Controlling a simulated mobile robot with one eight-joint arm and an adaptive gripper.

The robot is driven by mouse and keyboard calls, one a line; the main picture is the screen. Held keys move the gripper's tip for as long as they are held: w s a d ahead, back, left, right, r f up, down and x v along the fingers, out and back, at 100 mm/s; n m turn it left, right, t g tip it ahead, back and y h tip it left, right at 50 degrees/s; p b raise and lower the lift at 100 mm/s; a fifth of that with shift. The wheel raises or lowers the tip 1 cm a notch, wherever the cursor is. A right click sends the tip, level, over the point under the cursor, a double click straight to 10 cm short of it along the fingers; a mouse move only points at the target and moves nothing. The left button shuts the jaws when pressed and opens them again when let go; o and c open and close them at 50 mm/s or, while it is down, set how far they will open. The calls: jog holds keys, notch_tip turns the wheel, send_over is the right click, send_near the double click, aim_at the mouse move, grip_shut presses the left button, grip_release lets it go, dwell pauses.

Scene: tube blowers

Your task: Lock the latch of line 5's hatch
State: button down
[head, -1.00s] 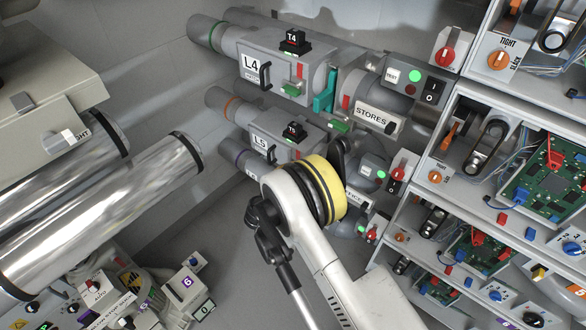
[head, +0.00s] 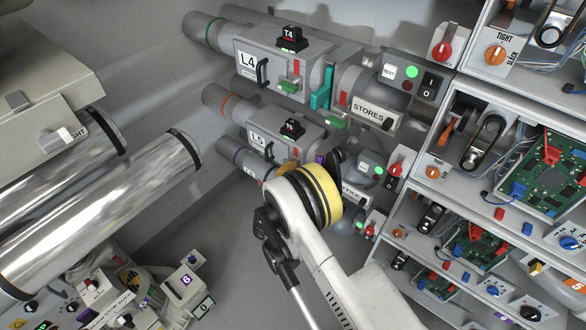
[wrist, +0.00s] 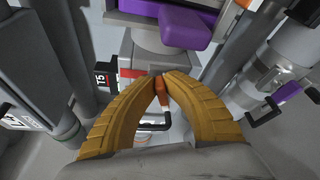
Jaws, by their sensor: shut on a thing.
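Line 5's hatch housing, a grey box with an L5 label (head: 258,138), is in the middle of the head view, with a black T5 block (head: 292,128) on top. The T5 block also shows at left in the wrist view (wrist: 105,78). My gripper (wrist: 161,80) has its yellow fingers brought together on a small orange latch piece (wrist: 162,93). A black hatch handle (wrist: 155,124) shows just beyond it. In the head view my arm hides most of the latch area. Whether the latch is locked cannot be told.
Line 4's housing (head: 275,68), with a green latch, is above. A purple block (wrist: 186,26) is close beyond my fingers in the wrist view. A shelf rack (head: 450,120) with circuit boards stands at right. Silver tubes (head: 110,205) are at left.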

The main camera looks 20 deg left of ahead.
jog(key=c, duration=1.5)
grip_release()
jog(key=shift+r, duration=0.1)
notch_tip(320, 180, up, 10)
jog(key=shift+f, duration=0.1)
